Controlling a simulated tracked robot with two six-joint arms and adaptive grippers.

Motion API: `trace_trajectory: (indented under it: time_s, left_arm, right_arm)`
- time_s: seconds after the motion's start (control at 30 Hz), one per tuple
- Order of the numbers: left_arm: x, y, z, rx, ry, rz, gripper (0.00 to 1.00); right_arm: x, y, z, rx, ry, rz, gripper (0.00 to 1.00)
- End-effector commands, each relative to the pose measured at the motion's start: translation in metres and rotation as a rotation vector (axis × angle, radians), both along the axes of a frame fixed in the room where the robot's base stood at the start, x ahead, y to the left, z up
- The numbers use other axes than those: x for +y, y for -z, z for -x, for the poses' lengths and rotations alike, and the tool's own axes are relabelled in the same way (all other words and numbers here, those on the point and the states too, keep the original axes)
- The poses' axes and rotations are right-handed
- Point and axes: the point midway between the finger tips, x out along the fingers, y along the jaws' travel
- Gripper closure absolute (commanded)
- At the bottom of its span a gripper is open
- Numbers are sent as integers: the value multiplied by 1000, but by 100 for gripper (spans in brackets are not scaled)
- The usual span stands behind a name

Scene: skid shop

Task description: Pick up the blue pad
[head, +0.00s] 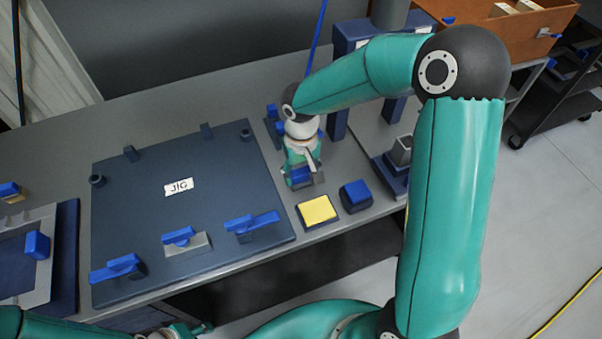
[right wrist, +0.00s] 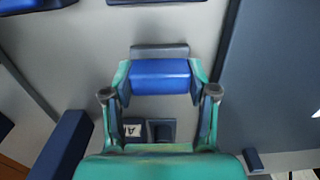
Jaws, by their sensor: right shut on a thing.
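My right gripper (head: 300,178) is over the bench, just right of the jig plate. It is shut on a blue pad (head: 299,174), and its fingers hide part of the pad. In the right wrist view the blue pad (right wrist: 160,76) lies between the two fingertips, with a grey block (right wrist: 159,51) beside it. I cannot tell whether the pad is clear of the surface below. My left gripper (head: 182,331) shows only in part at the bottom edge, and its jaws are not clear.
A yellow pad (head: 318,210) and a dark blue block (head: 356,194) sit near the bench's front edge, close to the right gripper. The jig plate (head: 200,160) carries blue-handled clamps (head: 252,224). A blue frame (head: 338,70) stands behind. An orange-brown box (head: 510,40) is at top right.

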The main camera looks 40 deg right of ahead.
Motion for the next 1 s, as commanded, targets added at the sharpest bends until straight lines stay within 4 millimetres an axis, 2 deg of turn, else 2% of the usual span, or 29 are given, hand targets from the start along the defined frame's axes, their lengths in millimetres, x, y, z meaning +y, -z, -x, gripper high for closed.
trace_trajectory:
  time_s: [0.17,0.27,0.7,0.83,1.0]
  left_arm:
    - [0,0,0,0,0,0,60]
    - [0,0,0,0,0,0,60]
    - [0,-4,0,0,0,0,60]
    - [0,-6,0,0,0,0,60]
    - [0,-6,0,0,0,0,60]
  right_arm:
    - [0,-19,-1,-4,1,0,77]
    - [0,-37,-1,-7,1,1,77]
    - [0,-153,-1,-5,0,-1,77]
    - [0,-176,0,-5,1,-2,77]
    - [0,-192,0,-2,2,-1,77]
